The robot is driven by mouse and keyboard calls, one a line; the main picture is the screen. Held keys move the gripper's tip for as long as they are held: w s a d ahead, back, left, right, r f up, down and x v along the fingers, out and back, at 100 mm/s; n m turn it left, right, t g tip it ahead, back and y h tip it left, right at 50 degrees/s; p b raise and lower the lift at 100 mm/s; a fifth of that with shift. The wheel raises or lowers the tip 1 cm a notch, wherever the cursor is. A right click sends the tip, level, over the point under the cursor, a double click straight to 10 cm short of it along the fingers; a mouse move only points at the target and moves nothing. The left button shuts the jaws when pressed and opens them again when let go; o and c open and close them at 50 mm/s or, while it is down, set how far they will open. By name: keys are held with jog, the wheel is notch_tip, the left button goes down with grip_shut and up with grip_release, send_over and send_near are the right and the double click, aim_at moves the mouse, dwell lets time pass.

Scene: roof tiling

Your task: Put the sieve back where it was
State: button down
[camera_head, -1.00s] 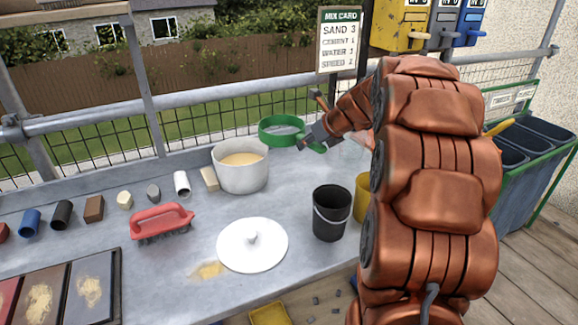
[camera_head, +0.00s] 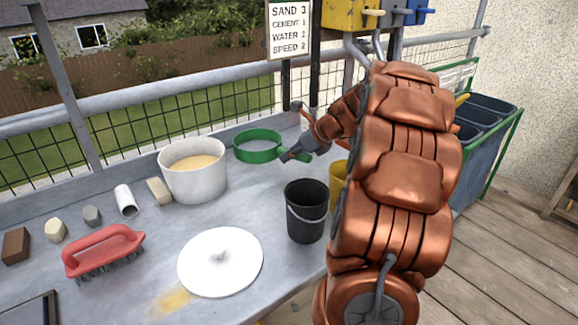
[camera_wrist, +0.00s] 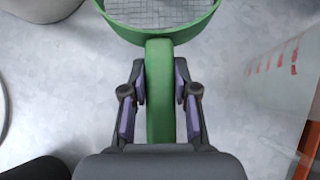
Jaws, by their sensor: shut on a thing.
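The sieve is a green ring with a wire mesh and a green handle. In the head view the sieve (camera_head: 257,146) is at the back of the grey bench, right of the white pot, near the mesh railing. My gripper (camera_head: 292,156) is shut on its handle from the right. In the wrist view the sieve (camera_wrist: 160,34) shows its mesh at the top edge, and its handle runs down between the two fingers of my gripper (camera_wrist: 160,90). The ring looks level and low over the bench; I cannot tell whether it touches the surface.
A white pot (camera_head: 193,180) of yellowish stuff stands left of the sieve. A black bucket (camera_head: 306,222) and a partly hidden yellow bucket (camera_head: 338,184) stand in front of my gripper. A white lid (camera_head: 220,262) and red brush (camera_head: 104,250) lie nearer. A clear red-marked container (camera_wrist: 270,80) is close on the right.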

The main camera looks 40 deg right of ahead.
aim_at(283, 170)
jog(key=shift+f+b, duration=0.3)
jog(key=shift+f, duration=1.5)
jog(key=shift+f, duration=0.15)
jog(key=c, duration=0.9)
grip_release()
jog(key=p+v, duration=0.1)
jog(key=v, duration=1.1)
jog(key=shift+p, duration=0.35)
